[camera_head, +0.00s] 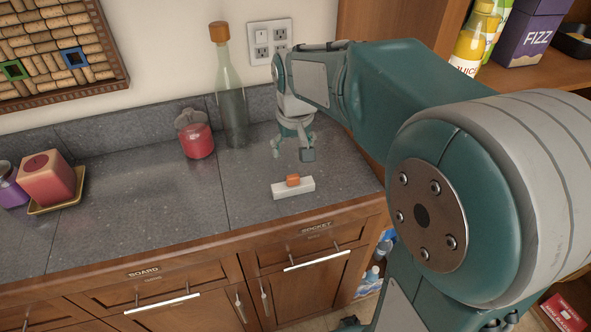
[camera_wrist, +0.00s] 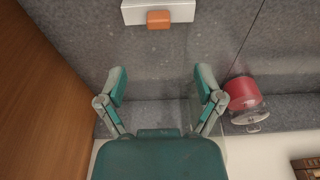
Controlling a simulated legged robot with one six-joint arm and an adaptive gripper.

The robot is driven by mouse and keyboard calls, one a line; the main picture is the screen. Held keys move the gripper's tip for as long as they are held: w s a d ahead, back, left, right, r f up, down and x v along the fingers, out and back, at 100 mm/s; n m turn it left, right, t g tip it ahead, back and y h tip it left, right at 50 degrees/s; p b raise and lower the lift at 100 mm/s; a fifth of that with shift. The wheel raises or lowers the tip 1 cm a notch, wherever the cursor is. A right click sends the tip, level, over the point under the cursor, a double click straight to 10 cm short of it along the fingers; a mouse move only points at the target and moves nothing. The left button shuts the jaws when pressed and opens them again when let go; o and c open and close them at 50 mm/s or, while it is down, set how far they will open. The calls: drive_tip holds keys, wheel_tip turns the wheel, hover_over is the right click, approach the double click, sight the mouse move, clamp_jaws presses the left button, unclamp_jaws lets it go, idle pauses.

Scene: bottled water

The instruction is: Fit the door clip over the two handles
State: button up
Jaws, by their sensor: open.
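A white block with an orange piece on top, which looks like the door clip (camera_head: 305,188), lies on the grey counter near its front edge. It also shows at the top of the wrist view (camera_wrist: 181,13). My gripper (camera_head: 291,151) is open and empty, above the counter and behind the clip, apart from it. Its two spread fingers show in the wrist view (camera_wrist: 160,84). Two upright door handles stand side by side below the drawers, a left handle (camera_head: 240,308) and a right handle (camera_head: 265,299). Nothing is fitted over them.
A glass bottle (camera_head: 231,105) and a red jar (camera_head: 197,140) stand at the back, left of my gripper. A pink block (camera_head: 48,178) sits on a tray at far left. Drawer bars stick out above the doors. The counter's middle is clear.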

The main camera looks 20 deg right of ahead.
sight(293, 176)
drive_tip(key=f, duration=0.5)
drive_tip(key=shift+w+d, duration=0.15)
drive_tip(key=shift+w, duration=0.1)
drive_tip(key=shift+a+f, duration=0.2)
drive_tip(key=shift+f, duration=0.4)
drive_tip(key=f, duration=0.4)
drive_tip(key=shift+w+d+f, duration=0.15)
drive_tip(key=shift+w+f, duration=0.1)
drive_tip(key=c, duration=1.1)
